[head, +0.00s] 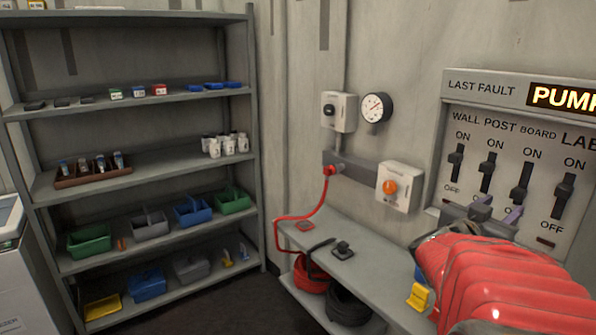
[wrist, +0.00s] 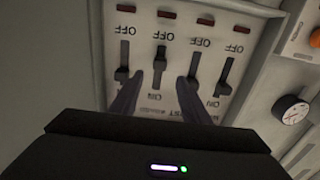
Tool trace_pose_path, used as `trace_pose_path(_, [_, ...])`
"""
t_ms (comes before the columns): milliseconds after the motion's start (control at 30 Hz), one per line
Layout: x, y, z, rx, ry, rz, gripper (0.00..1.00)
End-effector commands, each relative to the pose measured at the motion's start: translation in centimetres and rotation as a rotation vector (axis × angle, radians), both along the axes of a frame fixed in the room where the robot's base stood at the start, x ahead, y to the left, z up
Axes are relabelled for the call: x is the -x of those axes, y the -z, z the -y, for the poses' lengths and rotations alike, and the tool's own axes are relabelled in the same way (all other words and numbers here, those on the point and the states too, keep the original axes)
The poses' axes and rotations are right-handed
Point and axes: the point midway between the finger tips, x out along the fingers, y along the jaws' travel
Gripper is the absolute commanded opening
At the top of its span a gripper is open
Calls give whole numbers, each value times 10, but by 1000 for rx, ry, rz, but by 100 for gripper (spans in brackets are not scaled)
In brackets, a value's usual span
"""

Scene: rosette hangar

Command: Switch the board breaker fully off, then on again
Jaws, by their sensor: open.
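The breaker panel (head: 545,120) on the right wall carries a row of dark levers, ON above and OFF below. The board breaker (head: 520,190) is third from the left; its handle sits lower than its neighbours', nearer OFF. Whether it is at the end of its slot I cannot tell. In the wrist view the panel is upside down and the board breaker (wrist: 160,64) is second from the left. My gripper (head: 492,212) is open below the levers. In the wrist view its fingertips (wrist: 159,80) stand apart on either side of the board lever's column, with nothing held.
Post (head: 487,172), wall (head: 456,162) and lab (head: 565,190) levers stand close beside it. A lit display (head: 562,97) reads PUMP. A knob box (head: 399,187), gauge (head: 376,107) and bench (head: 345,262) are left of the panel. Shelving (head: 150,180) stands further left.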

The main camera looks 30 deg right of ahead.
Motion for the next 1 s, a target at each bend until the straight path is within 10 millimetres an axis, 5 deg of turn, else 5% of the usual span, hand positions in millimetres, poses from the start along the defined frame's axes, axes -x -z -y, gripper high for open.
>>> trace_pose_path(600, [-12,0,78,0,2,0,42])
trace_pose_path(1000, [-14,0,91,0,0,0,42])
